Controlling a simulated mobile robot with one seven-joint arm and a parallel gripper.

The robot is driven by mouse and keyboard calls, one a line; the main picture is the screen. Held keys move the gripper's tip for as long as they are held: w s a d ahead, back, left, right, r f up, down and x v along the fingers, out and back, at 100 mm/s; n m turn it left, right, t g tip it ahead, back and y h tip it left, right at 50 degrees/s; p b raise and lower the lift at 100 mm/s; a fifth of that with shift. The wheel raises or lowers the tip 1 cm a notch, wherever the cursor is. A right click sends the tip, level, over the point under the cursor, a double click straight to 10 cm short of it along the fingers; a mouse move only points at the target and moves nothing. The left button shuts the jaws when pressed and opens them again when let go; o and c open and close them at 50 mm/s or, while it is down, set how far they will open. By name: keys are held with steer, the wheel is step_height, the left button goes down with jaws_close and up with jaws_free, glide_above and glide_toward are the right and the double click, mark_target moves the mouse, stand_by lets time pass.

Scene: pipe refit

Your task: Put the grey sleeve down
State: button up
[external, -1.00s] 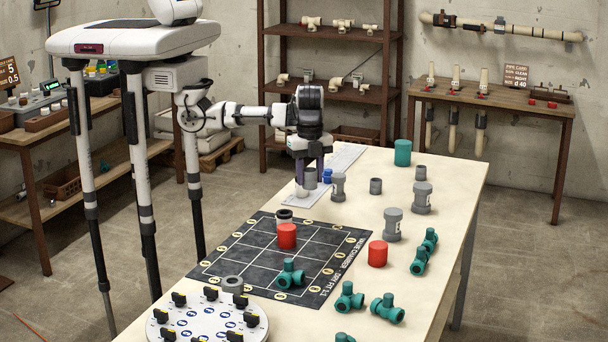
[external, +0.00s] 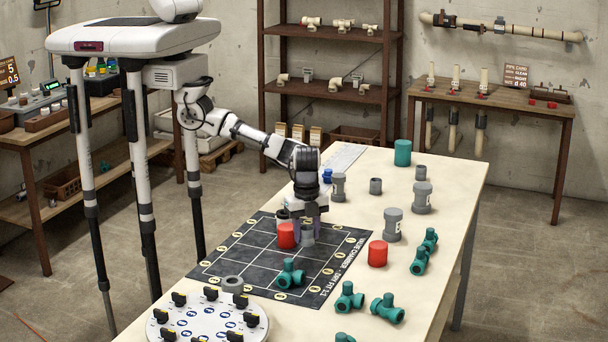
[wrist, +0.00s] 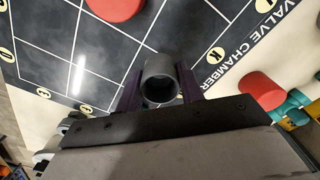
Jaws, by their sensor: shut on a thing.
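My gripper (external: 308,222) is shut on the grey sleeve (external: 307,235), a short hollow cylinder held upright between its two fingers. In the wrist view the sleeve's open end (wrist: 160,68) shows between the dark fingers of my gripper (wrist: 161,88). The sleeve is over the right back part of the black gridded mat (external: 262,279), close beside a red cylinder (external: 287,236). I cannot tell whether its lower end touches the mat.
A dark grey ring piece (external: 283,215) is partly hidden behind the red cylinder. A teal valve (external: 290,275) stands on the mat's front part. Another red cylinder (external: 377,253) and a grey coupling (external: 392,225) stand right of the mat. The mat's left cells look empty.

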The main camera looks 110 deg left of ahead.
steer(key=shift+f+p, duration=0.35)
steer(key=shift+f, duration=1.75)
steer(key=shift+f, duration=0.15)
steer(key=o, duration=0.9)
steer(key=shift+o, duration=0.2)
step_height(320, 180, up, 12)
steer(key=shift+r+b, duration=0.2)
steer(key=shift+b, duration=0.7)
